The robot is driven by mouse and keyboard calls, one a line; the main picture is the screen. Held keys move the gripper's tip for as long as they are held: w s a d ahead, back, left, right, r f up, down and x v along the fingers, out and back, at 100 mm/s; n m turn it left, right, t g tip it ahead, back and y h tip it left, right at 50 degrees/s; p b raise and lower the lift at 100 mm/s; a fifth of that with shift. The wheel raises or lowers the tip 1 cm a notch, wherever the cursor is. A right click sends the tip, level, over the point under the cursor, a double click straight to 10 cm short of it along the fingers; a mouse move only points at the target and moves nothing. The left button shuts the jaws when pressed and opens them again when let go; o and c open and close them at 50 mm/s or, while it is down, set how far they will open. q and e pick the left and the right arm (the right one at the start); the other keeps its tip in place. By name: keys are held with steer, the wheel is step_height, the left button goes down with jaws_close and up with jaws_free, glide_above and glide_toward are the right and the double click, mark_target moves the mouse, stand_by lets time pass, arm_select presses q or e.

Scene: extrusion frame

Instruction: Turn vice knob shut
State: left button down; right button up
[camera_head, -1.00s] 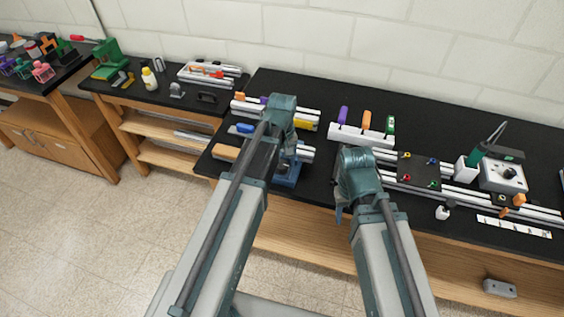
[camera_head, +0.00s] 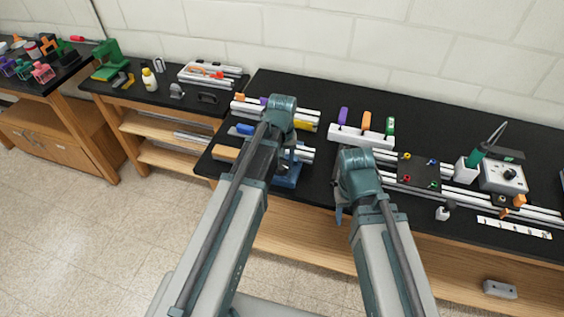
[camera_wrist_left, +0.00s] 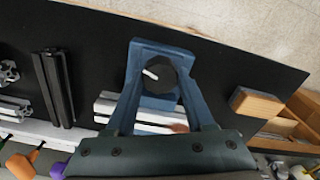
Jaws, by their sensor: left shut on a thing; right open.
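The vice knob (camera_wrist_left: 163,78) is a dark round knob with a white mark, seen in the left wrist view between the blue fingers of my left gripper (camera_wrist_left: 160,62). The fingers are shut on it. The blue vice (camera_head: 288,174) stands near the table's front edge in the head view, just right of my left wrist. My left arm hides the knob and most of the left fingers there. My right gripper (camera_head: 340,213) is open at the table's front edge, right of the vice and apart from it, its fingers mostly hidden by its wrist.
A wooden block (camera_head: 226,153) lies left of the vice; it also shows in the left wrist view (camera_wrist_left: 256,103). Silver rails (camera_head: 304,153) lie behind the vice. A white rack (camera_head: 350,134) with coloured blocks stands further back.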

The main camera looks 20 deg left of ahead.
mark_target(282, 165)
arm_select(q)
steer(key=shift+c, duration=1.3)
jaws_free()
step_height(282, 165, up, 14)
steer(key=p, duration=1.4)
steer(key=shift+f, duration=0.1)
steer(key=s+d+f+m+y+b, duration=0.1)
steer(key=s+d+f+m+b, duration=0.6)
steer(key=s+d+f+b, duration=0.3)
steer(key=s+f+b, duration=0.3)
steer(key=s, duration=0.1)
steer(key=shift+d+f+b, duration=0.2)
steer(key=shift+f+b, duration=0.05)
steer(key=shift+b, duration=0.15)
